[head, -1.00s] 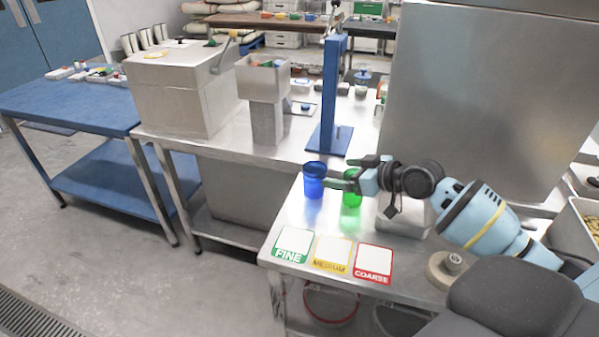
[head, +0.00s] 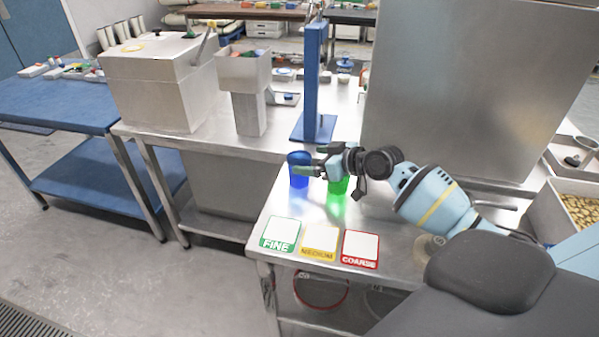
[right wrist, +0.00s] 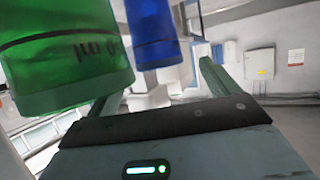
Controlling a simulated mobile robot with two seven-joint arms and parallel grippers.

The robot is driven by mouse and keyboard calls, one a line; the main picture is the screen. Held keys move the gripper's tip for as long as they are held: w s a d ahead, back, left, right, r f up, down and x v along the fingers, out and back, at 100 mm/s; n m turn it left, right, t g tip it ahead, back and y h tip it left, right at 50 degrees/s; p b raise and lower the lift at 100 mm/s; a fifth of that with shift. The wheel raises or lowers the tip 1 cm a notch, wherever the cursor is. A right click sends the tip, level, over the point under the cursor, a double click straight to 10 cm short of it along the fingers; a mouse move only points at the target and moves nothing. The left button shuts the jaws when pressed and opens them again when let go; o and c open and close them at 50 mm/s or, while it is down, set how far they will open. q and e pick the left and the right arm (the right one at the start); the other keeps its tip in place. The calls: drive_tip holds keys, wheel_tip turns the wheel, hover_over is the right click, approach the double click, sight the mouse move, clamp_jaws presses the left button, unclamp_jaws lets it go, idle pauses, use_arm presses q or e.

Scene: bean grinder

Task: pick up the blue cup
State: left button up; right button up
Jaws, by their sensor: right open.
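The blue cup (head: 299,180) stands upright on the metal table, left of the green cup (head: 338,186). My right gripper (head: 307,160) is open at the blue cup; in the head view one finger crosses in front of the cup and hides part of it. In the right wrist view the blue cup (right wrist: 154,35) shows ahead, between the directions of the two fingers, and the green cup (right wrist: 70,50) is large and close at the left. I cannot tell whether a finger touches either cup. My left gripper is not in view.
FINE (head: 281,235), MEDIUM (head: 319,243) and COARSE (head: 360,249) cards lie at the table's front edge. A blue stand (head: 315,80) rises behind the cups. A hopper on a grey post (head: 247,75) stands behind left. A bin of beans (head: 583,212) is at the right.

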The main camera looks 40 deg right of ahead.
drive_tip(key=shift+x, duration=1.45)
drive_tip(key=c, duration=1.3)
wheel_tip(320, 180, up, 10)
drive_tip(key=shift+p, duration=0.3)
